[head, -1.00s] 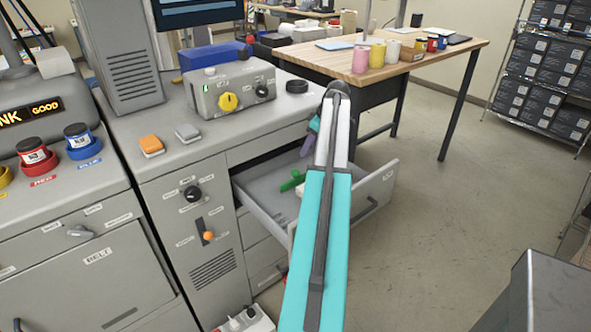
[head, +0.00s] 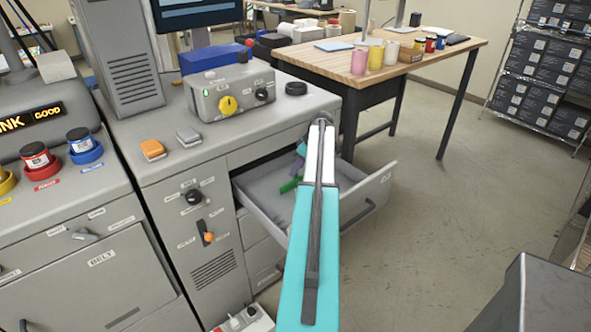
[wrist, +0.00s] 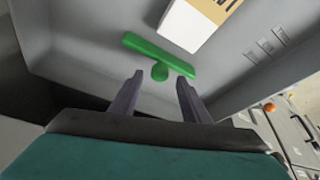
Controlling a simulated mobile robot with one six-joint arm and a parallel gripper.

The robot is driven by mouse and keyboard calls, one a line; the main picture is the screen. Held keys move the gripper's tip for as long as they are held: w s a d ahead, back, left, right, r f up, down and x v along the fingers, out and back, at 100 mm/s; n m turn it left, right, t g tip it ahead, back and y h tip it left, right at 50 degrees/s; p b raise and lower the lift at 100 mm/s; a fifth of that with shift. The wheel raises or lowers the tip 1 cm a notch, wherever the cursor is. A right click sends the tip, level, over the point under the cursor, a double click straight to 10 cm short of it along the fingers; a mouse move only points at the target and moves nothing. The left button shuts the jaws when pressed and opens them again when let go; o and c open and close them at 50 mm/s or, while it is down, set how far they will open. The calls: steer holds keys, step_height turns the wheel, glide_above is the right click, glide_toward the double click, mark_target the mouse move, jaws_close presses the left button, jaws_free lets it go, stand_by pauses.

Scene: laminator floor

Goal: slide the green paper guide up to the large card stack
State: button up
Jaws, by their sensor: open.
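The green paper guide (wrist: 158,55) lies in the open grey drawer (wrist: 85,40), a bar with a round knob on its near side. In the head view the guide (head: 290,185) shows only in part beside my arm. The card stack (wrist: 196,20), white-sided with a tan top, lies just beyond the guide in the wrist view, cut off by the top edge. A gap shows between it and the guide's right part. My gripper (wrist: 155,92) is open and empty, its two fingers pointing at the guide, with the knob ahead between them. My arm hides the stack in the head view.
The drawer's front panel (head: 368,205) stands out to the right. The drawer walls rise around the guide. The grey cabinet (head: 185,225) with knobs stands left. A wooden table (head: 440,55) with cups is behind. Open floor (head: 440,200) lies to the right.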

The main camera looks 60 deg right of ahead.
mark_target(294, 179)
steer(key=shift+x, duration=1.2)
steer(key=shift+c, duration=0.5)
jaws_close()
